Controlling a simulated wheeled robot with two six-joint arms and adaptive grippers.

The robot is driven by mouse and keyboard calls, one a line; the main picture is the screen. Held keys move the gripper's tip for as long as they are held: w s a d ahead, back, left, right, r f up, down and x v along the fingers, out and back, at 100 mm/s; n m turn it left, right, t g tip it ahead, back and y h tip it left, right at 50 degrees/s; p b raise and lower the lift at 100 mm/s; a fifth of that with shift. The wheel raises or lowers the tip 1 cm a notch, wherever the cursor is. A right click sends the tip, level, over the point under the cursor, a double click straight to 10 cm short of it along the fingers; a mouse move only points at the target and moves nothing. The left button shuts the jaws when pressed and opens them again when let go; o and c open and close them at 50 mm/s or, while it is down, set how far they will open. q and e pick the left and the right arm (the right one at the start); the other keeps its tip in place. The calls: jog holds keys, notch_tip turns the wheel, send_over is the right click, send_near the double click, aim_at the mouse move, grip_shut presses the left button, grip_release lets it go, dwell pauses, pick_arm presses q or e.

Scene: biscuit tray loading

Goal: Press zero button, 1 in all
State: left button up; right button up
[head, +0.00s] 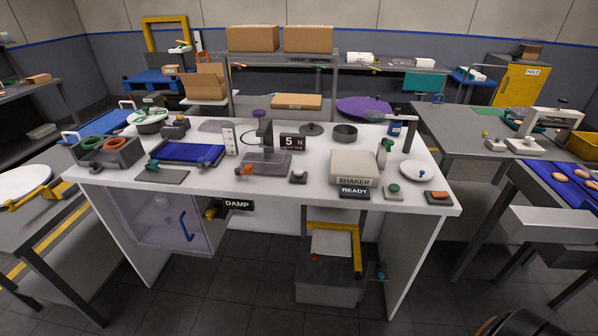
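A small grey box with a pale round button (298,175) on top sits on the white bench (270,192), in front of a dark display (292,142) reading "5 N". It is the likely zero button, but I can read no label on it. A force-test stand (265,160) with a grey base stands just left of the display. Neither of my grippers can be made out in the head view, and nothing touches the button.
A "SHAKER" box (354,167) with a "READY" sign (354,192) stands right of the button. A green-button box (393,191) and an orange-button box (439,198) are near the right front edge. A blue tray (190,152) lies left. Bench in front of the button is clear.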

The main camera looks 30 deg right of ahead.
grip_shut()
dwell(1.2)
